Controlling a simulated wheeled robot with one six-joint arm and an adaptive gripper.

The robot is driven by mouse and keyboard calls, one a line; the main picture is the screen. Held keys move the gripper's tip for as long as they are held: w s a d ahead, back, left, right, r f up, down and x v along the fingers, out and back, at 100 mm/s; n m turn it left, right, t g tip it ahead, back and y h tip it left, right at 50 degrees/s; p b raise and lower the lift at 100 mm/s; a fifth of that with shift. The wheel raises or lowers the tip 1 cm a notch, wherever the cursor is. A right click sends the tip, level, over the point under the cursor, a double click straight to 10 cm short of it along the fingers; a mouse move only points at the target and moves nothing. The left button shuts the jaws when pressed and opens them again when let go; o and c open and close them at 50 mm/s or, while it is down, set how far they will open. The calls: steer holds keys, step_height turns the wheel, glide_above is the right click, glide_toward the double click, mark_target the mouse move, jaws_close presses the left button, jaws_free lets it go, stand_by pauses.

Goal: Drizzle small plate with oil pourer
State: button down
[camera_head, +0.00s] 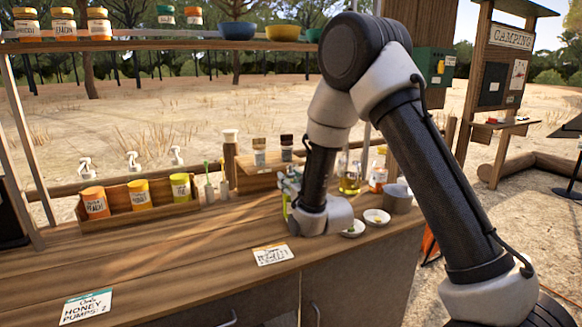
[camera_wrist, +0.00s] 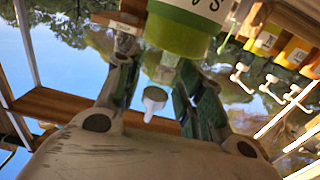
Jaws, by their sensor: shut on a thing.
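My gripper (camera_head: 290,186) is low over the counter, its fingers partly hidden by my arm in the head view. I cannot tell whether this is the oil pourer. A glass vessel with yellow oil (camera_head: 349,184) stands behind my arm, partly hidden. Two small white dishes (camera_head: 376,217) with bits of food in them sit right of the gripper; one dish (camera_head: 352,230) is partly covered by my wrist.
A wooden rack (camera_head: 140,212) with several coloured jars stands left, with white pumps behind. A grey container (camera_head: 397,198) is by the dishes. Cards (camera_head: 272,255) lie near the counter front. A shelf (camera_head: 180,44) with jars and bowls hangs above. The left front counter is mostly clear.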

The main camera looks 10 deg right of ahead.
steer(key=shift+s+f+m, duration=0.15)
steer(key=shift+m, duration=0.15)
steer(key=m, duration=0.2)
steer(key=f+m, duration=0.1)
steer(key=m, duration=0.1)
steer(key=shift+d, duration=0.35)
steer(key=d+f+m, duration=0.1)
steer(key=f+m, duration=0.1)
steer(key=m, duration=0.3)
steer(key=d+f+m, duration=0.1)
steer(key=f+m, duration=0.2)
steer(key=m, duration=0.2)
steer(key=w+f+m, duration=0.1)
steer(key=f+m, duration=0.1)
steer(key=m, duration=0.4)
steer(key=shift+w+d+f, duration=0.1)
steer(key=shift+d+f, duration=0.25)
steer(key=shift+d, duration=0.05)
steer(key=shift+a, duration=0.15)
